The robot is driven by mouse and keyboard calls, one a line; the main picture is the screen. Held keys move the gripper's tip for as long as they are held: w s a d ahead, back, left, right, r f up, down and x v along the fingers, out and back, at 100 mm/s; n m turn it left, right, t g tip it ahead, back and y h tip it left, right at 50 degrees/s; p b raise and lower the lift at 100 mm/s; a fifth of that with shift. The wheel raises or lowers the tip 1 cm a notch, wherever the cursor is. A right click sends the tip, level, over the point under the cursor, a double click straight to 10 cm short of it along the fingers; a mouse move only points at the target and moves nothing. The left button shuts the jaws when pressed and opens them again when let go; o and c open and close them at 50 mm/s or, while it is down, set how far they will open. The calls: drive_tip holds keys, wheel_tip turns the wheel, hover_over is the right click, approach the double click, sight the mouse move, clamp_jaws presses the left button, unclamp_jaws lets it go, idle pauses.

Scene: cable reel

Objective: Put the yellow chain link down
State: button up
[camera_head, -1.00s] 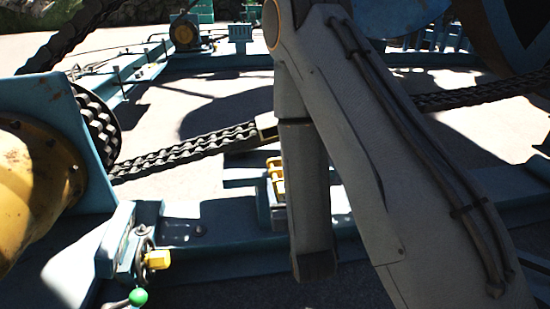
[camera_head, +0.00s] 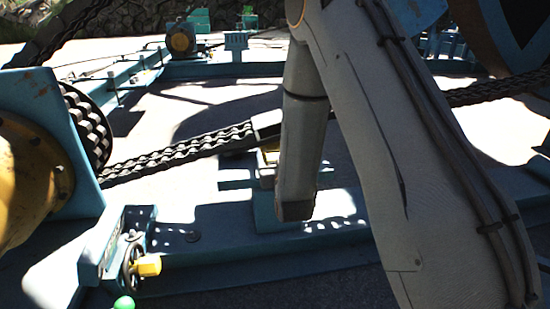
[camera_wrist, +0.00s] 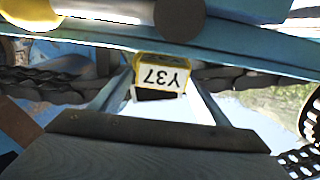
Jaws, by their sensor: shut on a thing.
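The yellow chain link (camera_wrist: 160,75), with a white face marked "Y37" upside down, is in my gripper (camera_wrist: 160,98) in the wrist view. The two fingers stand on either side of it, shut on it. Dark chain (camera_wrist: 75,85) shows to its left and right in that view; I cannot tell whether the link touches it. In the head view my arm hides the gripper. A bit of yellow (camera_head: 270,155) shows beside my arm there, below a pale piece (camera_head: 267,122) at the chain's end (camera_head: 185,153); I cannot tell whether it is the held link.
A blue frame (camera_head: 225,240) crosses the front. A yellow drum (camera_head: 30,170) and a handwheel with a yellow hub (camera_head: 147,265) stand at the left. A motor (camera_head: 181,38) is at the back. Pale open floor (camera_head: 180,105) lies behind the chain.

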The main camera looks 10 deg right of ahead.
drive_tip(key=shift+w+f+b, duration=0.1)
drive_tip(key=shift+w+b, duration=0.2)
drive_tip(key=shift+w, duration=0.5)
drive_tip(key=shift+s+f, duration=0.15)
drive_tip(key=shift+f, duration=0.05)
drive_tip(key=shift+f+b, duration=0.3)
drive_tip(key=shift+b, duration=0.05)
drive_tip(key=o, duration=1.4)
